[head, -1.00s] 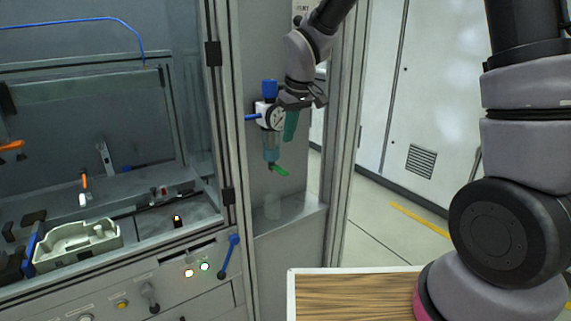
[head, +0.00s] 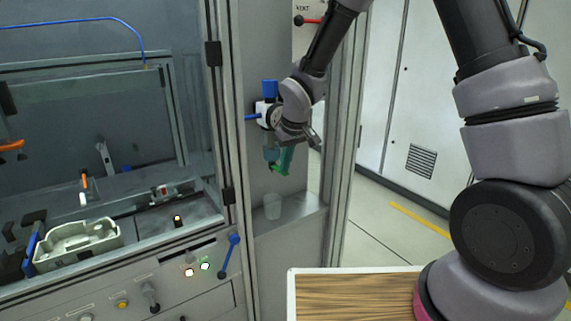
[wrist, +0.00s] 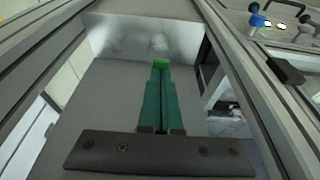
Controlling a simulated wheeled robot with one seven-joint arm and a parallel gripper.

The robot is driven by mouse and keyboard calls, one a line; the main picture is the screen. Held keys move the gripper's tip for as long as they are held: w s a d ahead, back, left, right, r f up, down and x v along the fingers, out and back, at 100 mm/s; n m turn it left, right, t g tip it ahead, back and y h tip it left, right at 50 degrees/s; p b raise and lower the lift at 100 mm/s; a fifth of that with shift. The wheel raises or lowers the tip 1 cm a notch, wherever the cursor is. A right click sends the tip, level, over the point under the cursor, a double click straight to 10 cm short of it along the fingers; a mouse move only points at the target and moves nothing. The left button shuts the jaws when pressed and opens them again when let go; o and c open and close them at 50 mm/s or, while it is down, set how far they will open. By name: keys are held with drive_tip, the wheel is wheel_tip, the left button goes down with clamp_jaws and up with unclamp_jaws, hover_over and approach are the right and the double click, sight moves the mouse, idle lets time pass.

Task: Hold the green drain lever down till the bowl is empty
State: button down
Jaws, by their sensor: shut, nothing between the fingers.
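The green drain lever (head: 279,170) sits at the bottom of the clear filter bowl (head: 270,154) on the cabinet's side panel. My gripper (head: 283,168) is shut and empty, its teal fingers pointing down beside the bowl with tips at the lever. In the wrist view the shut fingers (wrist: 160,74) reach the bright green lever (wrist: 160,63) just beyond their tips. Whether they touch it or press it down, I cannot tell. My wrist hides part of the bowl and gauge, and the liquid level is not readable.
A clear cup (head: 272,207) stands on the ledge below the lever. A blue knob (head: 269,88) tops the filter unit. A red-handled vent valve (head: 310,21) is higher up. The cabinet's upright frame post (head: 342,160) stands close right of my gripper.

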drive_tip(key=shift+s+d+f, duration=0.15)
drive_tip(key=shift+s+f, duration=0.05)
drive_tip(key=shift+f, duration=0.45)
drive_tip(key=shift+s+d+f, duration=0.1)
drive_tip(key=shift+s+f, duration=0.05)
drive_tip(key=shift+f, duration=0.45)
drive_tip(key=shift+r, duration=0.15)
idle(2.9)
drive_tip(key=shift+r, duration=0.7)
drive_tip(key=v, duration=1.4)
